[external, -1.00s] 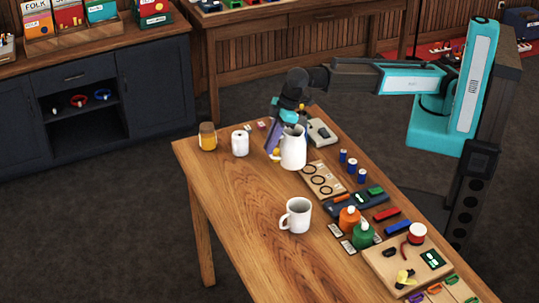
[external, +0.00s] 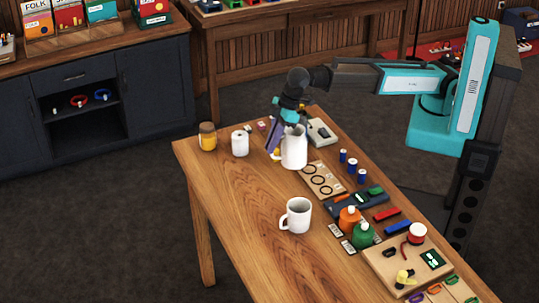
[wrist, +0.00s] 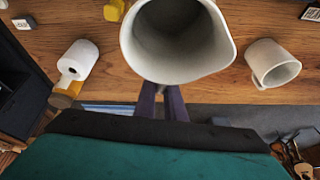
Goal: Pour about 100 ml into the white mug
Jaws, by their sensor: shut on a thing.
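A white pitcher (external: 294,148) is upright near the far half of the wooden table. In the wrist view I look into its wide open mouth (wrist: 180,65); I cannot make out the liquid level. My gripper (external: 275,146) is at its left side, with purple fingers shut on it; the fingers also show below the pitcher in the wrist view (wrist: 161,100). I cannot tell whether its bottom touches the table. The white mug (external: 297,216) stands upright nearer the camera, apart from the pitcher, its handle to the left. It is at the right in the wrist view (wrist: 272,65).
A paper roll (external: 240,143) and an amber jar (external: 208,137) stand left of the pitcher. Along the right side are a board with rings (external: 321,180), small blue cylinders, orange (external: 349,218) and green (external: 363,235) bottles. The table left of the mug is clear.

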